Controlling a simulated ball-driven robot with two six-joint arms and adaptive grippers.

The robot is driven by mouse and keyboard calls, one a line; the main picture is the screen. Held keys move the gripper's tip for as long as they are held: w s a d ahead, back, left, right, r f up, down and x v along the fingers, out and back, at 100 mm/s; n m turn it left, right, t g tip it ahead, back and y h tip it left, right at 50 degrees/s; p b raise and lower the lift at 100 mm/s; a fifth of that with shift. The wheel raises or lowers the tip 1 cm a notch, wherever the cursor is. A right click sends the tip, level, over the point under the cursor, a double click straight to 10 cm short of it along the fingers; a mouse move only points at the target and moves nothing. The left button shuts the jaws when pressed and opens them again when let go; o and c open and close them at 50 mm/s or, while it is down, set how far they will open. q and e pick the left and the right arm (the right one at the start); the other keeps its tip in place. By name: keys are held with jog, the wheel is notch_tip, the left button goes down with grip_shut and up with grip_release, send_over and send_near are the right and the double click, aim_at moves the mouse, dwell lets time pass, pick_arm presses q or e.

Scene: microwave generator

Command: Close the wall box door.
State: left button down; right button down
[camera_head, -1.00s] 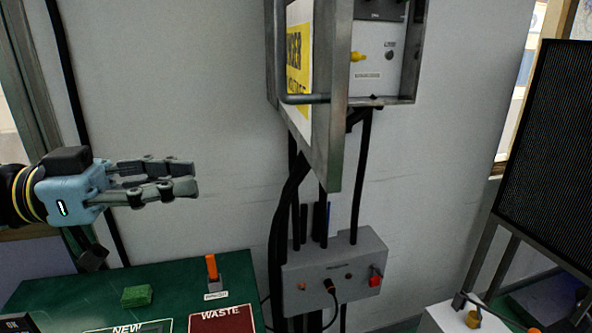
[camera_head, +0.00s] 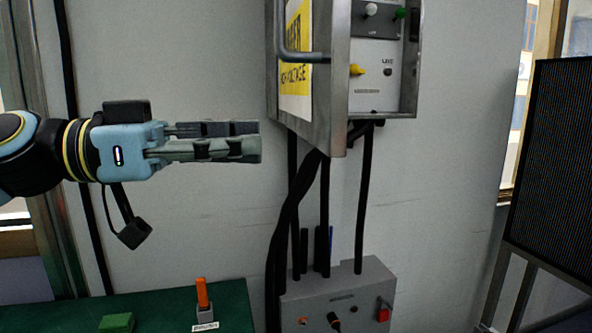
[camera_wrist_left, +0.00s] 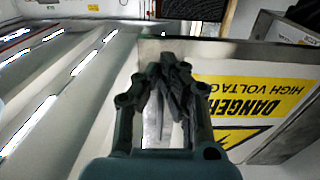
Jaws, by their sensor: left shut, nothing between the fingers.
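The wall box (camera_head: 385,75) hangs on the wall with its interior showing: a yellow knob, a white knob and a green one. Its grey metal door (camera_head: 328,100) stands open, swung out on the left side, with a yellow danger label (camera_head: 294,75) and a bar handle (camera_head: 300,57) on its outer face. My left gripper (camera_head: 258,142) is shut and empty, its fingers pointing right, just left of the door's lower part. In the left wrist view the door's label (camera_wrist_left: 245,105) lies just beyond the shut fingers (camera_wrist_left: 168,65). Contact cannot be told. My right gripper is not in view.
Black cables (camera_head: 290,210) run down from the box to a grey control box (camera_head: 340,297) below. A green table (camera_head: 165,307) holds a green block (camera_head: 116,322) and an orange-handled part (camera_head: 202,292). A black panel (camera_head: 550,170) stands at the right.

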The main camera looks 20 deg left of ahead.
aim_at(320, 140)
pick_arm(q)
jog(key=p+x, duration=0.2)
jog(key=x, duration=0.1)
jog(key=p+x, duration=0.1)
jog(key=x, duration=0.1)
jog(key=shift+r+p, duration=0.3)
jog(key=shift+p, duration=0.1)
jog(key=shift+w+d+f+p, duration=0.2)
jog(key=shift+w+d+p, duration=0.1)
jog(key=shift+d, duration=0.2)
